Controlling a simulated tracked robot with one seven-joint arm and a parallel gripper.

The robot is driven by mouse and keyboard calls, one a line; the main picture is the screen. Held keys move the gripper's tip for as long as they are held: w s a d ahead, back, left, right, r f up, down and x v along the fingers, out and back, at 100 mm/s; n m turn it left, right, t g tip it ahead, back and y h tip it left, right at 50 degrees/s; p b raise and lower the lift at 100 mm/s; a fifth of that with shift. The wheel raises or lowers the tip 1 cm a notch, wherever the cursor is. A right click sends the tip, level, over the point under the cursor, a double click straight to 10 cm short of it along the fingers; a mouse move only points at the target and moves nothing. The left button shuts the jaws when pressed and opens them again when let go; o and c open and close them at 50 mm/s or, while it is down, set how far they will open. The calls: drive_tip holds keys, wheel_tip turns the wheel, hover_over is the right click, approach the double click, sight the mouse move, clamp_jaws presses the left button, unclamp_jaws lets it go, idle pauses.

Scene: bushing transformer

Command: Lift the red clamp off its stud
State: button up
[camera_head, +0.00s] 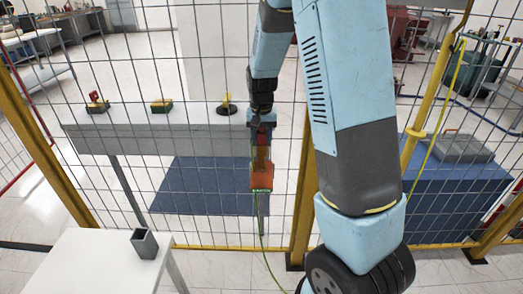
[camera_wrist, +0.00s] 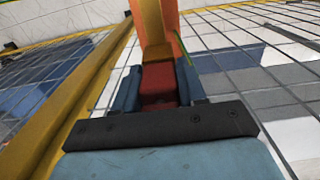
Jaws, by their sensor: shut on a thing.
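My gripper (camera_head: 262,135) is shut on the red clamp (camera_head: 262,178), which has a red block between the fingers and an orange body hanging below. A thin green-yellow cable runs down from it. In the wrist view, the blue fingers (camera_wrist: 158,88) press on both sides of the red block (camera_wrist: 158,82), with the orange body beyond. The clamp is in front of the grey shelf, near its right end, and no stud shows in contact with it.
The grey shelf (camera_head: 130,115) also bears a red-topped piece (camera_head: 97,102) and a yellow-green block (camera_head: 162,105). A wire mesh fence with yellow posts (camera_head: 300,190) crosses the view. A white table (camera_head: 95,265) at front left holds a grey square holder (camera_head: 144,243).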

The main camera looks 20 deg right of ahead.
drive_tip(key=shift+r, duration=4.6)
drive_tip(key=shift+a, duration=0.1)
